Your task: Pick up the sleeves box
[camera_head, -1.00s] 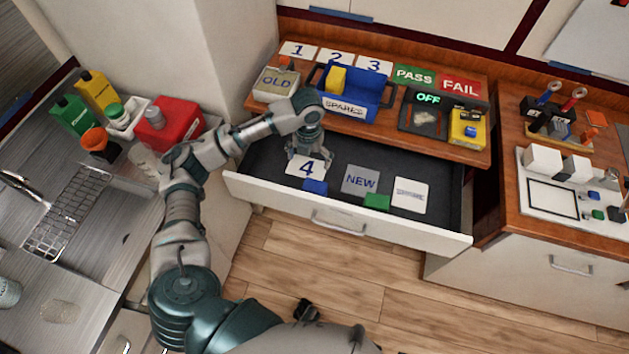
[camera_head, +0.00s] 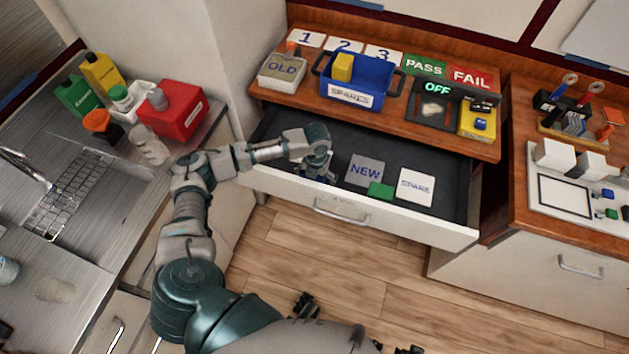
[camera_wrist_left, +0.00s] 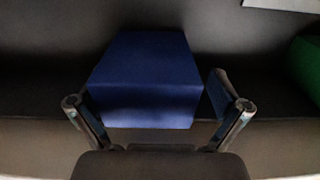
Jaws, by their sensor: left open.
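A small plain blue box (camera_wrist_left: 150,80) lies in the open drawer. No label shows on it, so I cannot confirm that it is the sleeves box. In the head view my left gripper and wrist hide it. My left gripper (camera_head: 318,174) is low over the left part of the drawer, pointing down. In the left wrist view its open fingers (camera_wrist_left: 158,104) stand on either side of the box's near end. A gap shows at the right finger; the left finger is very close to the box, and I cannot tell whether it touches.
The open drawer (camera_head: 460,212) also holds a NEW card (camera_head: 365,169), a green block (camera_head: 381,191) and a SPARE card (camera_head: 416,187). The counter above carries a blue SPARES bin (camera_head: 372,82) and an OLD box (camera_head: 282,72). The drawer's front wall is close to my gripper.

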